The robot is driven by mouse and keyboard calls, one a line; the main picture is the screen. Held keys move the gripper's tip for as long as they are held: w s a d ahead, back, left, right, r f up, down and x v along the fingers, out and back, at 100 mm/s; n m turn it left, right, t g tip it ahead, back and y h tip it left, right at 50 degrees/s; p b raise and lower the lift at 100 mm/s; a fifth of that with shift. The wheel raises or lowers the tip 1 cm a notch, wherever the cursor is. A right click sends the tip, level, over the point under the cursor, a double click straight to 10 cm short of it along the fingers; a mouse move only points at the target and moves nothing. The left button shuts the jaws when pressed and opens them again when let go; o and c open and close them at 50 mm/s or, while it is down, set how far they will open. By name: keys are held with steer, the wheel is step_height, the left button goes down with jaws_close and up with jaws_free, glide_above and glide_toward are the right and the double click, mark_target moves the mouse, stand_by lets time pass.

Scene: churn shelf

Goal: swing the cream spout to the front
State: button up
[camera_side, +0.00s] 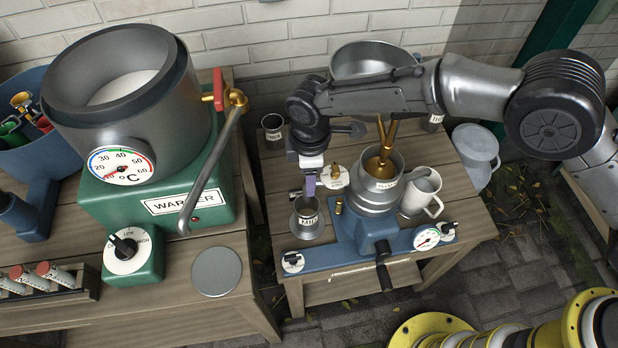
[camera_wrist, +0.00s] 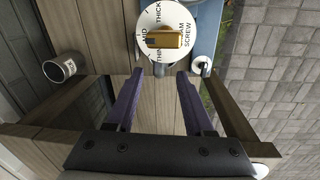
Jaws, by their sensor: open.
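The separator stands on the small right table, with a silver bowl (camera_side: 372,195) on a blue base (camera_side: 372,232). Brass pieces (camera_side: 383,165) rise from its top; I cannot tell for sure which part is the cream spout. A white cream screw dial (camera_wrist: 152,20) with a brass knob (camera_wrist: 165,38) lies just ahead of my fingers in the wrist view. My gripper (camera_side: 309,188) points down left of the bowl, above the milk cup (camera_side: 307,220). Its purple fingers (camera_wrist: 160,75) are open and hold nothing.
A labelled cup (camera_side: 272,131) stands at the back left of this table. A pale mug (camera_side: 420,192) stands right of the bowl, and a bucket (camera_side: 475,152) beyond it. The warmer's lever (camera_side: 212,170) reaches toward the gap between the tables.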

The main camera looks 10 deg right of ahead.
steer(key=shift+w+f, duration=0.1)
steer(key=shift+f, duration=1.1)
jaws_close()
stand_by(0.6)
